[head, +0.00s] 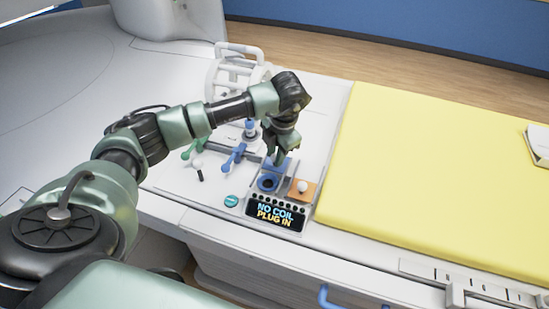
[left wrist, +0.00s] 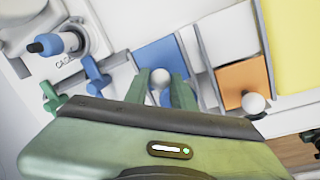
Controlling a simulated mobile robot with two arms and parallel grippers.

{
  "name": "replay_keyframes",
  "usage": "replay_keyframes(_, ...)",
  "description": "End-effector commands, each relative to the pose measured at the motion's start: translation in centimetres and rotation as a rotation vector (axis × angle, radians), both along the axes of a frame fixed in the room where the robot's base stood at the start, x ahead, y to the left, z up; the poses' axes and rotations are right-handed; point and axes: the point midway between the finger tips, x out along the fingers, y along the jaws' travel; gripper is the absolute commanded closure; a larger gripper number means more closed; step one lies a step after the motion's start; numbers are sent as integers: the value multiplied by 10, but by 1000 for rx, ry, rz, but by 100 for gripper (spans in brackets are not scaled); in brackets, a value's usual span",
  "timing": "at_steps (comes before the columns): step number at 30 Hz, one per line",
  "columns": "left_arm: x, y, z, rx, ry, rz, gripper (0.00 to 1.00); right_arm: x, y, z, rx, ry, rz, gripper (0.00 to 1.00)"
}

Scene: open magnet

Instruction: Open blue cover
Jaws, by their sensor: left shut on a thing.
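The blue cover (head: 284,163) is a small square plate on the white control panel. My left gripper (head: 277,153) reaches down over the cover from behind. In the left wrist view its green fingers (left wrist: 164,88) are shut on the knob. The fingers hide part of the cover in the head view. My right gripper is in neither view.
An orange cover (head: 305,194) with a white knob sits to the right of the blue socket. A display (head: 275,214) reads "NO COIL PLUG IN". Blue and green levers (head: 232,157) stand at the left. A yellow mat (head: 430,170) lies at the right.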

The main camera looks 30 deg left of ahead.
Motion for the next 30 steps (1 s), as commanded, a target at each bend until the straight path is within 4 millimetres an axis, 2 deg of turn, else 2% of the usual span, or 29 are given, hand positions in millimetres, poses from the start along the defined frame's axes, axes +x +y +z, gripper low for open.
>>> replay_keyframes(2,1,0,2,-1,-5,1,100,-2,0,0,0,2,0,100)
replay_keyframes(3,1,0,2,-1,-5,1,67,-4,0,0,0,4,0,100)
replay_keyframes(5,1,0,2,0,-4,0,54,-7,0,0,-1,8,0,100)
replay_keyframes(13,0,0,1,-1,0,0,54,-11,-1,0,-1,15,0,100)
replay_keyframes(17,0,-2,7,-1,-3,-1,54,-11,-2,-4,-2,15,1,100)
replay_keyframes(27,-3,-12,60,-2,-5,-1,54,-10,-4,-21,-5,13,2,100)
replay_keyframes(30,-4,-13,70,0,-3,-1,54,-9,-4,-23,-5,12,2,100)
